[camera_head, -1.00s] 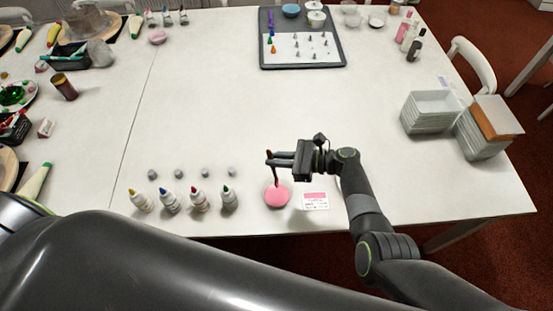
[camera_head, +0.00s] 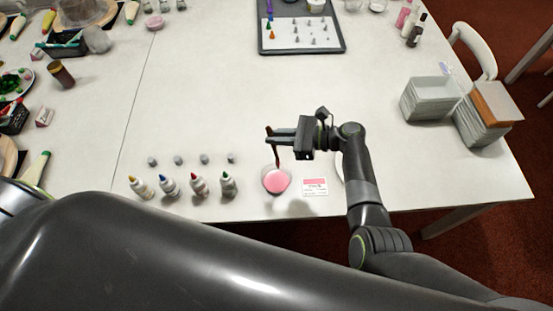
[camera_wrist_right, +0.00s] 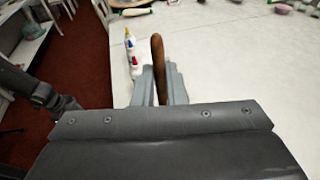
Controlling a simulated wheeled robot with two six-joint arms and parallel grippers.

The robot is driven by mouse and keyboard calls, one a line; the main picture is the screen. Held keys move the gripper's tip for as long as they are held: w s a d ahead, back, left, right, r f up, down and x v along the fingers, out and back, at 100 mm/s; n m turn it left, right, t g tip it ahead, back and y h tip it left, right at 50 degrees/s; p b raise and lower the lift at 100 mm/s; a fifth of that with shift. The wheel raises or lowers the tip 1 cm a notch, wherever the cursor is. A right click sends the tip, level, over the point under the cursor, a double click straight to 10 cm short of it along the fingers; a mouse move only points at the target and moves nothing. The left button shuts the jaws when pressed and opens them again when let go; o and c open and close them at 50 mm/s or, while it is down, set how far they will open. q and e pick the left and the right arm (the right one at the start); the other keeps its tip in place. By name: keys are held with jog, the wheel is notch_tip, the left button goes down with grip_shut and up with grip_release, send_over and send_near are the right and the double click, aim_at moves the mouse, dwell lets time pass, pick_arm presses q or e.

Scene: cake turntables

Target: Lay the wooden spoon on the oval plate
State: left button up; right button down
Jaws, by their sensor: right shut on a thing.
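My right gripper (camera_head: 273,138) is shut on the wooden spoon (camera_head: 276,153), a dark reddish-brown stick held nearly upright. In the right wrist view the spoon's handle (camera_wrist_right: 158,60) stands up between the fingers (camera_wrist_right: 160,88). The spoon's lower end is over the back rim of a small bowl with pink contents (camera_head: 276,181); I cannot tell whether it still touches inside. A white curved edge (camera_head: 339,166) shows just left of my right forearm, perhaps the oval plate; the arm hides most of it. My left gripper is not seen.
Several small bottles (camera_head: 198,185) stand left of the bowl, with small grey pieces (camera_head: 204,158) behind them. A pink-and-white card (camera_head: 315,186) lies right of the bowl. The table's middle is clear.

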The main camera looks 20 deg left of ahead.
jog(key=w+d+f+n+g+h+b, duration=0.2)
jog(key=d+f+n+g+h+b, duration=0.3)
jog(key=d+f+n+h, duration=0.7)
jog(key=d+f+n+t+h+b, duration=0.1)
jog(key=d+f+n+t+b, duration=0.1)
jog(key=d, duration=0.3)
jog(key=w+d+f+n+t+h+b, duration=0.1)
jog(key=d+f+n+t, duration=0.1)
jog(key=d, duration=0.3)
jog(key=w+d+f+n+t+h+b, duration=0.1)
jog(key=d+f+n+t+b, duration=0.1)
jog(key=d, duration=0.4)
jog(key=shift+w+f+n+b, duration=0.15)
jog(key=shift+f+n, duration=0.25)
jog(key=shift+n, duration=0.25)
jog(key=shift+f+n+b, duration=0.15)
jog(key=shift+f+n, duration=0.2)
jog(key=shift+n, duration=0.3)
jog(key=shift+t, duration=0.3)
notch_tip(320, 180, down, 4)
jog(key=b, duration=0.5)
jog(key=shift+f+b, duration=0.15)
jog(key=shift+b, duration=0.15)
jog(key=shift+f, duration=0.45)
jog(key=c, duration=1.4)
grip_release()
